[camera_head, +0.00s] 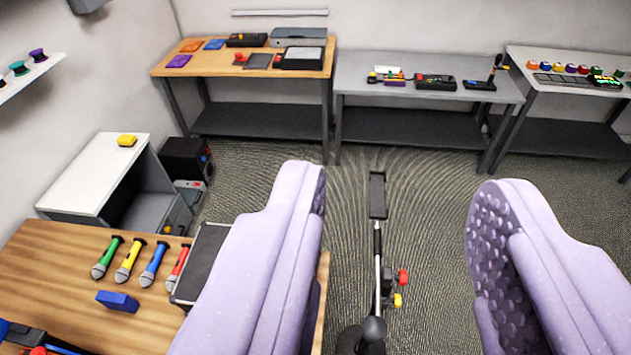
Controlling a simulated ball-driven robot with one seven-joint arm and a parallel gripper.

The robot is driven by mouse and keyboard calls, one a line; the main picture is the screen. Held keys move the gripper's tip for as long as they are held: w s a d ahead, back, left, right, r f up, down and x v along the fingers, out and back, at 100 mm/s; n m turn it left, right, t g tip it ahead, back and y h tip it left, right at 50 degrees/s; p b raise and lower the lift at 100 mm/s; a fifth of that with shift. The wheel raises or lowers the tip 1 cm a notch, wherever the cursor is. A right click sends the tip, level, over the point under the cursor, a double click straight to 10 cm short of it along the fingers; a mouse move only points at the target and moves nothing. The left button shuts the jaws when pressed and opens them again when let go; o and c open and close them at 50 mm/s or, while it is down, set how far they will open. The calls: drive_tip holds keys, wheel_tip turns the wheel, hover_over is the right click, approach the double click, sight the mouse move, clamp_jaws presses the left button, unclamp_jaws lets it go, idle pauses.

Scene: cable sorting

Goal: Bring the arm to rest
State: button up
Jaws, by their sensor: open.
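My gripper (396,225) fills the lower right of the view with two pale purple fingers. The fingers stand wide apart with nothing between them but a view of the floor and a stand behind. The gripper is open and empty, and it touches nothing that I can see. The left finger hides part of a wooden table and of a dark case.
A wooden table (50,262) at lower left holds several microphones (128,262), a blue block (117,301) and a dark case (203,258). A black stand (378,245) rises from the carpet between the fingers. Benches (430,68) line the back wall. Carpet (425,185) is open before them.

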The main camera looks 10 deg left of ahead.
wheel_tip(320, 180, down, 14)
drive_tip(key=b, duration=1.3)
